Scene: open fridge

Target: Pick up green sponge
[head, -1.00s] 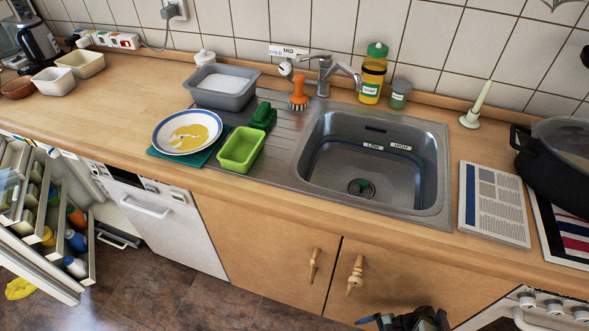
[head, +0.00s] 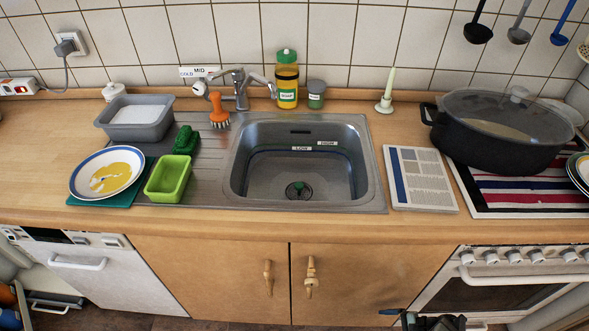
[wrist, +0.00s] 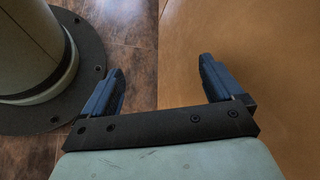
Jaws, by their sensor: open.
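A dark green lumpy object (head: 187,140), which looks like the green sponge, sits on the ribbed steel drainboard (head: 212,165) left of the sink, just behind a light green tub (head: 168,178). My gripper (wrist: 161,72) is open and empty in the wrist view, its two blue fingers apart over the floor and a plain wooden surface. In the head view, part of my arm shows at the bottom edge, well below the counter and right of the sponge. The sponge is not in the wrist view.
A plate with yellow residue (head: 107,173) lies on a teal mat (head: 140,190). A grey basin (head: 136,117), an orange brush (head: 219,112) and the tap (head: 240,90) stand behind the sponge. The sink (head: 300,170) is to its right. A large pot (head: 495,135) is far right.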

